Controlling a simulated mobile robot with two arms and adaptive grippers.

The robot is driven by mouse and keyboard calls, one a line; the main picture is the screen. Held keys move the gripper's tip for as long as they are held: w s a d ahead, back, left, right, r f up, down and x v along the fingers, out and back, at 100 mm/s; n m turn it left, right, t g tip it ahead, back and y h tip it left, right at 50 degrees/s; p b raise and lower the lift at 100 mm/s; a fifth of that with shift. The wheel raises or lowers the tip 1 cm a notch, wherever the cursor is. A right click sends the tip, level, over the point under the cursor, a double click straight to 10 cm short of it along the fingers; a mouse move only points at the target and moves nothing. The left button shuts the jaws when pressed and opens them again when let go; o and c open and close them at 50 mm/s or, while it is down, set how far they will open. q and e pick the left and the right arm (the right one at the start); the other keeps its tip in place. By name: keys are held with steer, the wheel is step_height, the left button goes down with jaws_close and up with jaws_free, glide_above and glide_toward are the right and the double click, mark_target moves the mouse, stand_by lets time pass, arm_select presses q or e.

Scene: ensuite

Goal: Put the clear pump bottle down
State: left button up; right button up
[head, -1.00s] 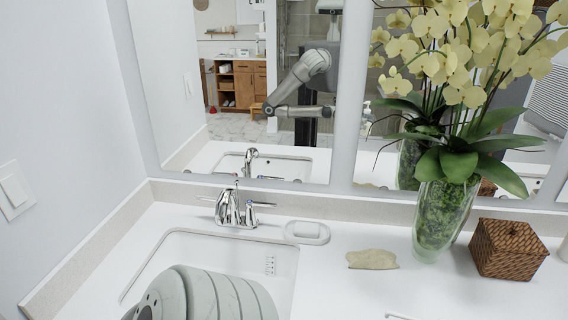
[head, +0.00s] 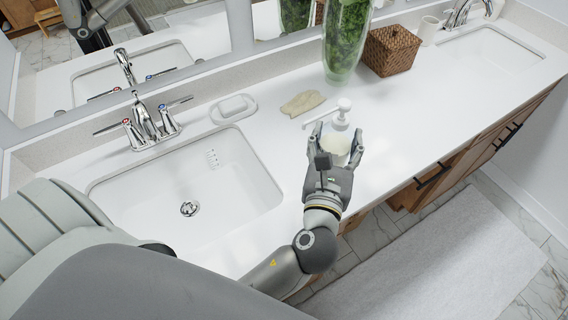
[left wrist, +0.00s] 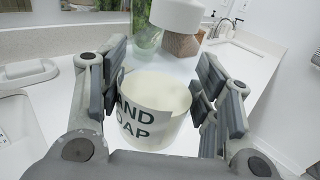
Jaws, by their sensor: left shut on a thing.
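Whether the bottle's base touches the counter is hidden by the gripper. My right gripper is not in view.
A sink (head: 190,190) with a chrome faucet (head: 145,120) lies to the left. Behind the bottle are a soap dish (head: 233,107), a tan stone-like piece (head: 302,102), a glass vase (head: 346,45) and a woven box (head: 391,50). The counter right of the bottle is clear.

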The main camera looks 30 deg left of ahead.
arm_select(q)
steer(key=shift+w+d+r, duration=0.55)
steer(key=shift+w+d, duration=0.1)
steer(key=shift+d, duration=0.25)
steer(key=a+f, duration=0.8)
steer(key=a, duration=0.1)
steer(key=a+f, duration=0.4)
steer(key=a, duration=0.1)
steer(key=shift+w, duration=0.2)
steer(key=shift+f, duration=0.45)
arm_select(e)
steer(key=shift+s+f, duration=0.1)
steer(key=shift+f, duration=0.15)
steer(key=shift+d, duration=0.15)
arm_select(q)
steer(key=o, duration=1.3)
steer(key=shift+f+b, duration=0.15)
steer(key=shift+b, duration=0.15)
steer(key=shift+c, duration=0.2)
